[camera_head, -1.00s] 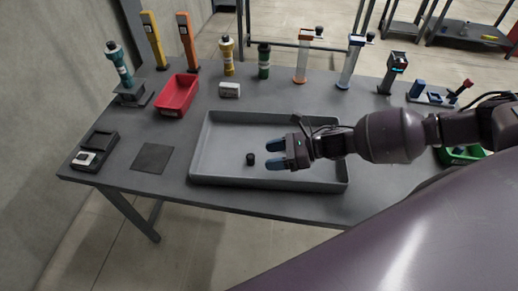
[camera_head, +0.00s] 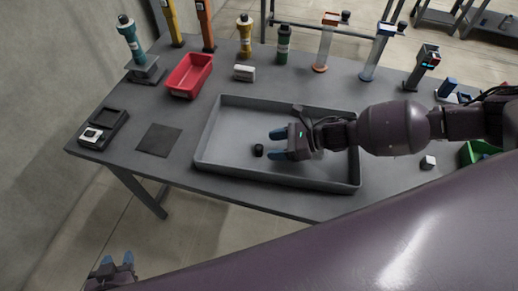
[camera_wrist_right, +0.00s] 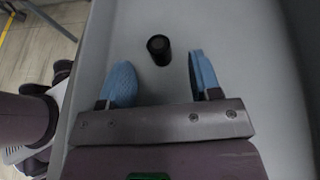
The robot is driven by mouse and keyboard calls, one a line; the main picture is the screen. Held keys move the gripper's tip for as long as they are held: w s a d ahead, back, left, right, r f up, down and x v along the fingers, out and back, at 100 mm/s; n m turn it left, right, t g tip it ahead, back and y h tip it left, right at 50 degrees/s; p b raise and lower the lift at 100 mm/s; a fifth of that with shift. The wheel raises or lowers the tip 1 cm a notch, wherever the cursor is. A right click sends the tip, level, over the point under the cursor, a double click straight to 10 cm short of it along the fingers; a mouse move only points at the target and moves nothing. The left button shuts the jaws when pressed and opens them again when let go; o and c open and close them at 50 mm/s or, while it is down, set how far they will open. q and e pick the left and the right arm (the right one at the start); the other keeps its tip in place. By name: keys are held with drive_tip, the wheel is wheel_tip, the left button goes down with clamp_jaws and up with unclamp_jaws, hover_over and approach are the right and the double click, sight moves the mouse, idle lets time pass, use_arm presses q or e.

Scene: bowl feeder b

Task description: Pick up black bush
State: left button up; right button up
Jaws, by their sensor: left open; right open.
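The black bush (camera_head: 259,150) is a small dark cylinder on the floor of the grey tray (camera_head: 215,126). My right gripper (camera_head: 277,144) is over the tray with its blue fingers open, just to the right of the bush. In the right wrist view the bush (camera_wrist_right: 159,48) lies at the mouth of the open fingers (camera_wrist_right: 160,66), roughly centred and slightly beyond the tips. No contact is visible. My left gripper (camera_head: 118,262) is open and empty at the lower left, below the table and far from the bush.
The tray's raised walls surround the bush and right gripper. A red bin (camera_head: 190,76), a white block (camera_head: 244,73) and several upright tools stand behind the tray. A dark square mat (camera_head: 159,140) and a black fixture (camera_head: 104,129) lie to the left. A small light cube (camera_head: 428,162) is at right.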

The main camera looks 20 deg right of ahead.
sight(262, 148)
drive_tip(key=shift+x, duration=2.6)
drive_tip(key=shift+s+f, duration=0.1)
drive_tip(key=c, duration=1)
